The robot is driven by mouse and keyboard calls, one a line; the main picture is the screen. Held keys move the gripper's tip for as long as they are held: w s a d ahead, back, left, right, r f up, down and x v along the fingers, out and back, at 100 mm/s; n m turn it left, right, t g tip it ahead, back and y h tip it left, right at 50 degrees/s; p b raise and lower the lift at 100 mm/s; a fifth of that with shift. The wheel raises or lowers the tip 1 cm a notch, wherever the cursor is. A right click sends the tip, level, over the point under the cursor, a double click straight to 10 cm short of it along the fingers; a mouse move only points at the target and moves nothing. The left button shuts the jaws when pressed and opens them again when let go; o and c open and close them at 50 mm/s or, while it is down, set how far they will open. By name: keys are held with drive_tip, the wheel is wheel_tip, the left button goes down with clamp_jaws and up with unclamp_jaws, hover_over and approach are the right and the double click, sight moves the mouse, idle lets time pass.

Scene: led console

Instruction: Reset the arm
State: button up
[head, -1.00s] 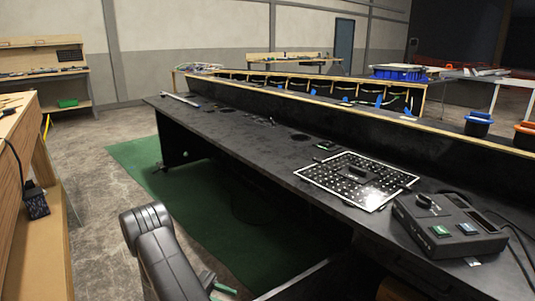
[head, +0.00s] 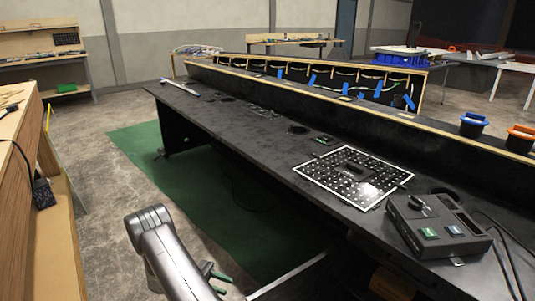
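My arm (head: 165,255) rises from the bottom edge in the head view, a grey link with a rounded dark end. My gripper (head: 222,285) shows low beside it, partly hidden by the arm. Its two green fingers look apart with nothing seen between them. It is over the floor in front of the bench, clear of the bench top. A dark control console (head: 440,225) with a knob, a green button and a blue button sits at the right end of the black bench (head: 240,125).
A black-and-white perforated plate (head: 352,178) lies on the bench left of the console. Blue-rimmed (head: 473,125) and orange-rimmed (head: 520,138) cups stand on the ledge behind. A wooden bench (head: 20,150) is at left. Green matting (head: 150,165) covers open floor between.

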drive_tip(key=shift+a+r+p, duration=0.2)
drive_tip(key=shift+a+p, duration=0.2)
drive_tip(key=shift+p, duration=2.1)
drive_tip(key=f+b, duration=0.1)
drive_tip(key=b, duration=0.2)
drive_tip(key=shift+d+b, duration=0.15)
drive_tip(key=shift+b, duration=0.2)
drive_tip(key=b, duration=0.4)
drive_tip(key=shift+d, duration=0.35)
drive_tip(key=b, duration=0.2)
drive_tip(key=shift+s+d+b, duration=0.2)
drive_tip(key=shift+d+b, duration=0.1)
